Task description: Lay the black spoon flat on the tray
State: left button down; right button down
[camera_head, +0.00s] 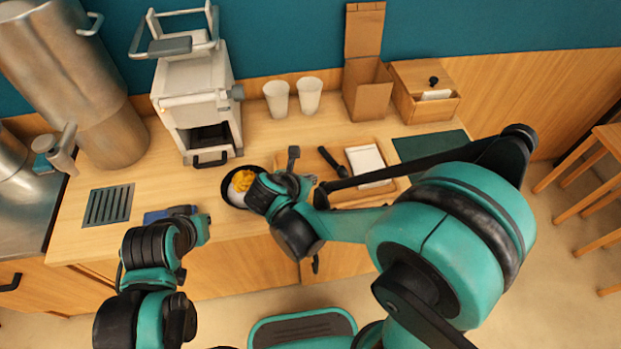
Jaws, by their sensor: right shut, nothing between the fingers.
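The wooden tray (376,197) lies on the counter, partly hidden by my right arm. The black spoon (332,162) appears to lie on the tray's left part, beside a white rectangular item (367,165); its lower end is close to my arm.
The black bowl (230,198) with yellow and white contents stands beside my right gripper. A blue object (157,216) lies near my left gripper. Two white cups (276,99) (309,96), a cardboard bag (367,92) and a wooden box (425,106) stand behind. A white machine (196,105) stands back left.

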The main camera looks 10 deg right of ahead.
aim_at(330, 162)
jog(key=b+x, duration=0.2)
jog(key=x, duration=0.5)
jog(key=shift+w+d+f+b, duration=0.1)
jog(key=shift+w+f+b, duration=0.05)
jog(key=shift+f+b, duration=0.2)
jog(key=shift+w+d, duration=0.8)
jog(key=shift+w, duration=0.2)
jog(key=shift+w+d+r+b, duration=0.15)
jog(key=shift+w+d+b, duration=0.25)
jog(key=shift+w, duration=0.2)
jog(key=shift+w+d, duration=0.65)
jog(key=shift+w, duration=0.15)
jog(key=shift+s+a, duration=0.1)
